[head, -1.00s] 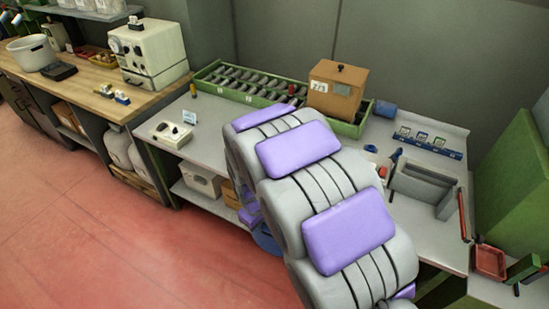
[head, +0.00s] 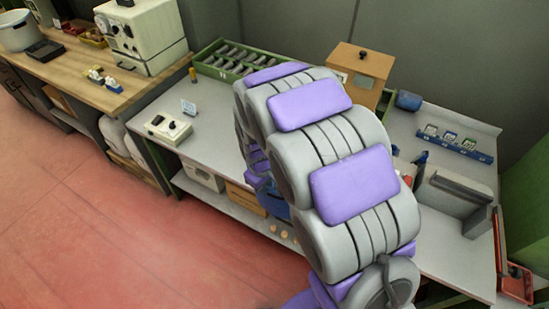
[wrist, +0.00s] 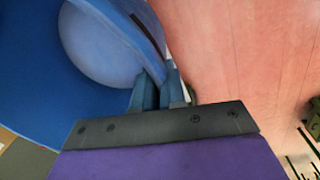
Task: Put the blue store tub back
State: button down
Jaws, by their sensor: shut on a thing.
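The blue tub (wrist: 30,75) fills the left of the wrist view, with its rim running down toward my fingers. My gripper (wrist: 158,92) is shut on the tub's rim, and the red floor shows to the right of it. In the head view a small part of the blue tub (head: 276,206) shows beside my arm, in front of the bench's lower shelf. My arm covers the rest of it and my gripper there. I cannot tell whether the tub touches the shelf.
A grey bench (head: 206,112) carries a green tray (head: 240,65), a wooden box (head: 358,72), a small blue pot (head: 408,100) and a grey open holder (head: 450,198). Below, a lower shelf (head: 225,205) holds a white box (head: 203,175), a brown box (head: 245,198) and small tan pieces. Open red floor lies left.

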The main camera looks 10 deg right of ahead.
jog(key=w+d+f+b, duration=0.1)
jog(key=w+f, duration=0.1)
jog(key=w, duration=0.5)
jog(key=w+d+f+b, duration=0.1)
jog(key=w+f, duration=0.2)
jog(key=w, duration=0.4)
jog(key=shift+w+b, duration=0.2)
jog(key=shift+b, duration=0.1)
jog(key=c, duration=1.2)
grip_release()
jog(key=shift+d, duration=0.15)
